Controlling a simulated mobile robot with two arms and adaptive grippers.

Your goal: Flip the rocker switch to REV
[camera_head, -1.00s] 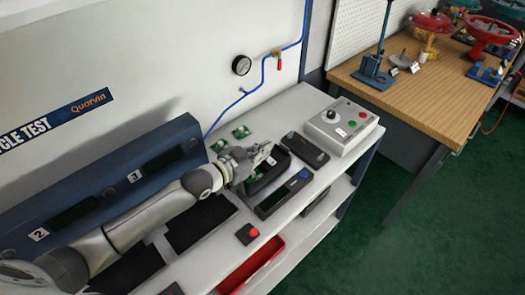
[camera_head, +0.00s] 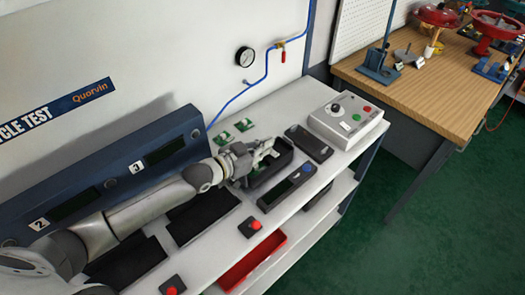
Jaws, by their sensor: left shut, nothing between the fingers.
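I cannot make out a rocker switch or a REV mark at this size. The left arm hides part of the bench. My right gripper is not in view.
A dark handheld device (camera_head: 309,143) lies between the tray and the control box. Another dark device with a blue button (camera_head: 287,188) lies in front. Red push buttons (camera_head: 254,226) sit near the bench's front edge. A red bin (camera_head: 252,262) is below. A wooden table (camera_head: 425,95) stands right.

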